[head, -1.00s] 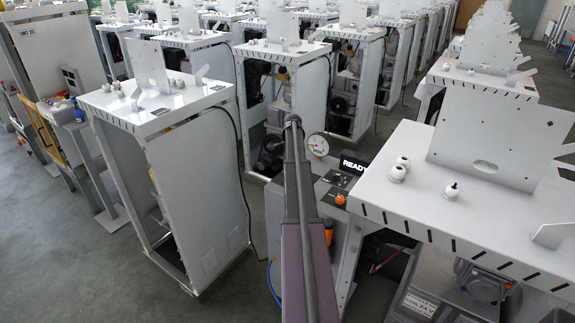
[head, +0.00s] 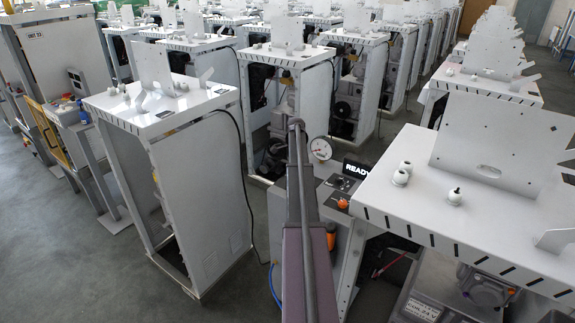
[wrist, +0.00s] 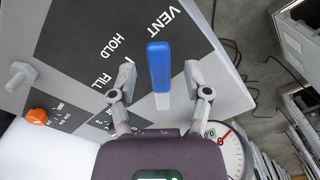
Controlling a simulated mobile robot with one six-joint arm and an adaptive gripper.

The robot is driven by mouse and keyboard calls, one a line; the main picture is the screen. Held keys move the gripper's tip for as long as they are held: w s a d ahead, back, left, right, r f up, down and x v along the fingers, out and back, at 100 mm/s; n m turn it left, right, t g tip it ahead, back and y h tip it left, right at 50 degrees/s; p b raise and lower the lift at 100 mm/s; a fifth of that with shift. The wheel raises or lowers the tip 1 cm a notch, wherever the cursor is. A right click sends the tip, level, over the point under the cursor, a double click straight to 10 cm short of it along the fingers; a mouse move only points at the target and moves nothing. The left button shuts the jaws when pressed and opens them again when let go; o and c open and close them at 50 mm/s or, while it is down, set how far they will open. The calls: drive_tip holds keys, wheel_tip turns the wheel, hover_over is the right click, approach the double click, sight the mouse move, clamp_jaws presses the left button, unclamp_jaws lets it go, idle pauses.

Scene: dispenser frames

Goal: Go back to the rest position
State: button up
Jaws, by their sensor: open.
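In the wrist view my gripper (wrist: 158,76) is open, with one grey finger on each side of a blue lever handle (wrist: 159,66). In the head view my arm reaches forward at the middle towards the panel side. My gripper cannot be made out there.
A round gauge (head: 320,149) and a READY display (head: 357,171) are right of my arm. An orange button (head: 343,203) is below the display. A white frame (head: 205,205) stands at left, a white-topped bench (head: 420,215) at right. Grey floor (head: 80,265) is open at lower left.

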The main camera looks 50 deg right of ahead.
idle(0.3)
drive_tip(key=w+a+n, duration=0.3)
drive_tip(key=a+n, duration=0.3)
drive_tip(key=a, duration=1.3)
drive_tip(key=w+a+n, duration=0.2)
drive_tip(key=a+n, duration=0.4)
drive_tip(key=a, duration=1.2)
drive_tip(key=s+a+n, duration=0.4)
drive_tip(key=s+a, duration=0.1)
drive_tip(key=a, duration=0.5)
drive_tip(key=s+a+n, duration=0.4)
drive_tip(key=s+a, duration=0.1)
drive_tip(key=a, duration=0.5)
drive_tip(key=s+a+n, duration=0.5)
drive_tip(key=a, duration=0.5)
drive_tip(key=shift+s+a, duration=0.2)
drive_tip(key=shift+a, duration=0.2)
